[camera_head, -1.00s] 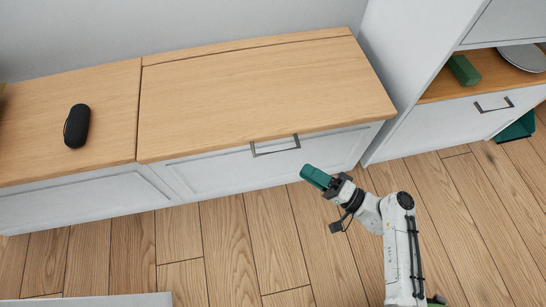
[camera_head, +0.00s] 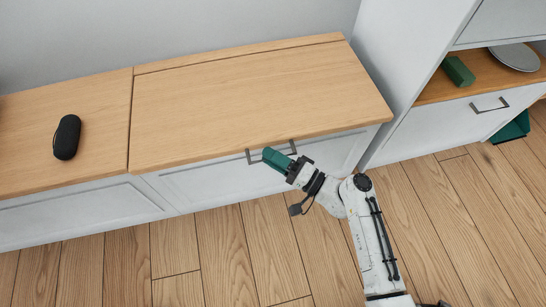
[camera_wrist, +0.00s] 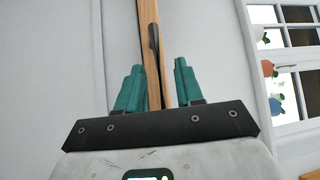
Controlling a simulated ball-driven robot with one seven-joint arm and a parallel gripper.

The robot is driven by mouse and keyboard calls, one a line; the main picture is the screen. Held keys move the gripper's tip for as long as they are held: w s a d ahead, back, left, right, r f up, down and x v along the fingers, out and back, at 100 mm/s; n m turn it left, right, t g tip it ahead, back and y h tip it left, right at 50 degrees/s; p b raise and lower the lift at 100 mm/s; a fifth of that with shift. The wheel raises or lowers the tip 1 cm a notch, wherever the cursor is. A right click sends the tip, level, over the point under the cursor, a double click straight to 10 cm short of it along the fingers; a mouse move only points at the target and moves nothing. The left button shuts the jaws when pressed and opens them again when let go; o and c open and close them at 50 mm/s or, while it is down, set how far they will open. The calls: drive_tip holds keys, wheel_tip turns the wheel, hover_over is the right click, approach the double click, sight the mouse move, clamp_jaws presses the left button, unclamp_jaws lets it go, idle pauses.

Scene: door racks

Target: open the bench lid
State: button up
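The bench lid (camera_head: 245,95) is a flat wooden panel that lies closed on the white bench front (camera_head: 225,183). A dark bar handle (camera_head: 292,147) sits at the lid's front edge; my gripper hides its middle in the head view. My gripper (camera_head: 272,156), with teal fingers, is in front of the handle. In the wrist view, the fingers of my gripper (camera_wrist: 158,80) are apart, with the wooden lid edge (camera_wrist: 148,15) and the dark handle (camera_wrist: 153,37) seen between and beyond them. I cannot tell whether the fingers touch the handle.
A black oblong case (camera_head: 67,137) lies on the wooden top left of the lid. A white shelf unit (camera_head: 415,65) stands at the right, with a green block (camera_head: 458,71) and a plate (camera_head: 515,57) on it. The wooden floor (camera_head: 225,250) in front is clear.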

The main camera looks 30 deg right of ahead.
clamp_jaws()
idle(0.3)
idle(0.3)
